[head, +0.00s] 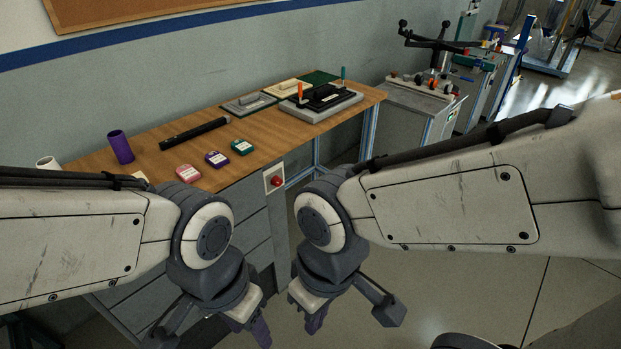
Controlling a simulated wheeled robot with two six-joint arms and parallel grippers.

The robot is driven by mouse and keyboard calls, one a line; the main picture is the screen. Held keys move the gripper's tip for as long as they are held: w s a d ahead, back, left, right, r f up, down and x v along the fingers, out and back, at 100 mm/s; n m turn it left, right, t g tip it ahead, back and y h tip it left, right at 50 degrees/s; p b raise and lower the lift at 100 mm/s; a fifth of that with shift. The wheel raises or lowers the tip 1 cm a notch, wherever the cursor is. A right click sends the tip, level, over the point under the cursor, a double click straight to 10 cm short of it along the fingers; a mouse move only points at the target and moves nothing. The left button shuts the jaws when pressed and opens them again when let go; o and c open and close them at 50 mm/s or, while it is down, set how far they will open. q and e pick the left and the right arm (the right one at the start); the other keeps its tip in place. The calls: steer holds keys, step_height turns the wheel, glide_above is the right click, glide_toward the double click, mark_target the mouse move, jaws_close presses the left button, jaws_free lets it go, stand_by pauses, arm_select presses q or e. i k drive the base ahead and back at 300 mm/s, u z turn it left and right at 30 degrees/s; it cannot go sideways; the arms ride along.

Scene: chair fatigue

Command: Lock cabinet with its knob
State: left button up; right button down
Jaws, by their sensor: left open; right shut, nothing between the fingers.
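The grey cabinet (258,222) with several drawer fronts stands under the wooden worktop. A red knob (276,181) sits on a pale plate at the cabinet's upper right end. My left gripper (252,328) hangs low in front of the cabinet, below the knob in the picture, open and empty. My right gripper (315,319) hangs to the right of it, pointing down, shut and empty. Both are apart from the knob. My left arm hides much of the cabinet's lower left. The knob itself is unobstructed.
The worktop (145,163) carries a purple cylinder (120,147), a black bar (194,134), several small coloured boxes (215,159) and a black device on a grey base (322,104). A screen-printing machine (430,95) stands behind at right. Floor (455,285) is open at right.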

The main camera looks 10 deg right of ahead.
mark_target(276, 181)
steer(key=z, duration=0.9)
steer(key=i, duration=0.35)
steer(key=u, duration=0.4)
